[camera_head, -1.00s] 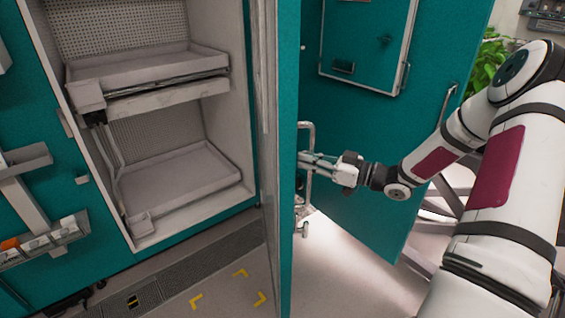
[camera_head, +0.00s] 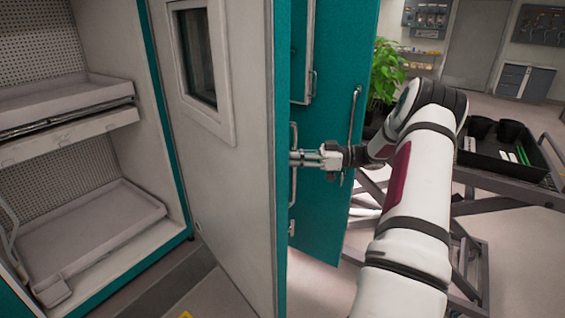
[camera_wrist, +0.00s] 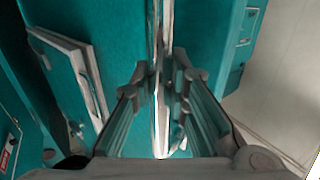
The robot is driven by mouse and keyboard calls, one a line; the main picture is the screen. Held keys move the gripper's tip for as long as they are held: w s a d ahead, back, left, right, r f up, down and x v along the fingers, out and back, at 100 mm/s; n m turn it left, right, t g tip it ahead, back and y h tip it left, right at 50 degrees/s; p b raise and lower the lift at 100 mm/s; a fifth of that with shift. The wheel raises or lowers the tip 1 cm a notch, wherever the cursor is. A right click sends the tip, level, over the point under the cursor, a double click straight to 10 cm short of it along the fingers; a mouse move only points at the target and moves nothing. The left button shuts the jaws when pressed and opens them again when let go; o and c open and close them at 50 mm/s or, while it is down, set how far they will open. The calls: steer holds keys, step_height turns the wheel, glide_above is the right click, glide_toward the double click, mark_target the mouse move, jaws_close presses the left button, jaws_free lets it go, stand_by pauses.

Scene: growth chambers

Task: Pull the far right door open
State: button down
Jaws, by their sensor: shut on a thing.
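The chamber door (camera_head: 250,190) at the centre of the head view stands well open. I see its pale inner face with a small dark window (camera_head: 197,50) and its teal edge. A metal bar handle (camera_head: 293,180) stands out from the door's outer side. My gripper (camera_head: 300,158) comes from the right and is shut on this handle. In the wrist view the shiny upright handle bar (camera_wrist: 156,45) runs between the fingers of my gripper (camera_wrist: 160,85). Most of the door's outer face is hidden in the head view.
Left of the door is the open chamber with two pale trays (camera_head: 90,235). Behind my gripper stands another teal panel (camera_head: 335,90) with its own handle (camera_head: 354,115). A plant (camera_head: 385,75) and a cart with a black tray (camera_head: 510,180) stand at the right.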

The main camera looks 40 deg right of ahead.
steer(key=shift+s+d, duration=0.1)
steer(key=shift+d, duration=0.35)
steer(key=c, duration=1.5)
jaws_free()
steer(key=shift+c, duration=0.2)
steer(key=v, duration=1.2)
steer(key=shift+r, duration=0.1)
